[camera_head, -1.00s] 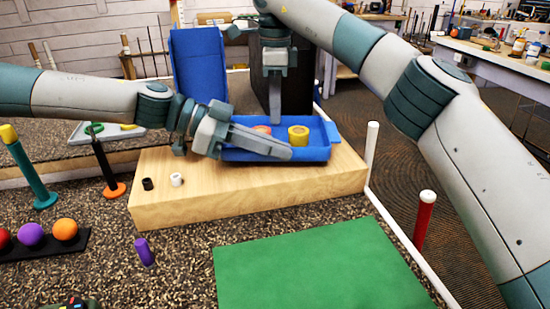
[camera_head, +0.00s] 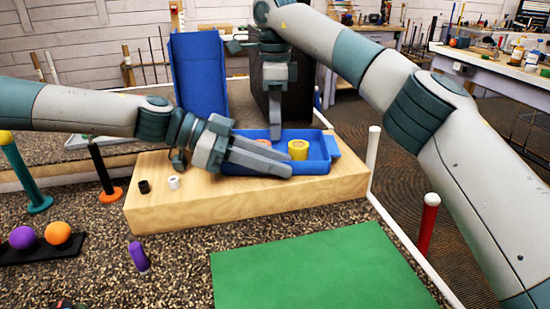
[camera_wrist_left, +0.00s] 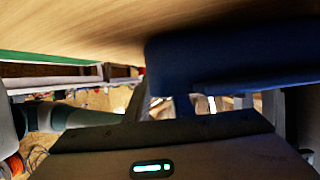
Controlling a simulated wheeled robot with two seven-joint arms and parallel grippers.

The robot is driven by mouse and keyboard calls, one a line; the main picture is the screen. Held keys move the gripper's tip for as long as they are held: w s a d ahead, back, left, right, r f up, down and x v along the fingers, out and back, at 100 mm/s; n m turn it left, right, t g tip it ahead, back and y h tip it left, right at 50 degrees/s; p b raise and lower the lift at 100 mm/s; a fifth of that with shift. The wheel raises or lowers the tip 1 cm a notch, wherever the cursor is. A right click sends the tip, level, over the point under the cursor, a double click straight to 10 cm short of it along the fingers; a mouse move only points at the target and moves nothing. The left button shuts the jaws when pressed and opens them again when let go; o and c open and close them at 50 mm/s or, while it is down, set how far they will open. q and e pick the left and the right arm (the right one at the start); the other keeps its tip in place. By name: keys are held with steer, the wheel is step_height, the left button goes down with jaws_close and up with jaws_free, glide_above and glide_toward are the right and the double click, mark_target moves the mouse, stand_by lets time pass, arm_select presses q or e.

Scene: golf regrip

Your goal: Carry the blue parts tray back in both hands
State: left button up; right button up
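The blue parts tray (camera_head: 317,165) rests on a pale wooden block (camera_head: 215,208) in the head view. It holds a yellow roll (camera_head: 298,150) and a pinkish-orange piece (camera_head: 263,143), partly hidden. My left gripper (camera_head: 290,162) lies across the tray's near left side, its fingers apart. In the left wrist view the tray's dark blue side (camera_wrist_left: 235,55) fills the upper right. My right gripper (camera_head: 275,136) points straight down over the tray's far part; its fingers overlap from this side, so their gap is hidden. The tray's right-hand tab (camera_head: 333,146) shows uncovered.
A black ring (camera_head: 144,187) and a white ring (camera_head: 174,182) lie on the block's left end. A white post (camera_head: 373,153) and a red one (camera_head: 427,225) stand on the right. A tall blue bin (camera_head: 200,75) stands behind. A green mat (camera_head: 315,270) lies clear in front.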

arm_select(q)
steer(key=v, duration=1.2)
steer(key=shift+d, duration=0.1)
arm_select(e)
step_height(320, 180, up, 12)
stand_by(1.0)
stand_by(0.4)
steer(key=shift+f, duration=0.2)
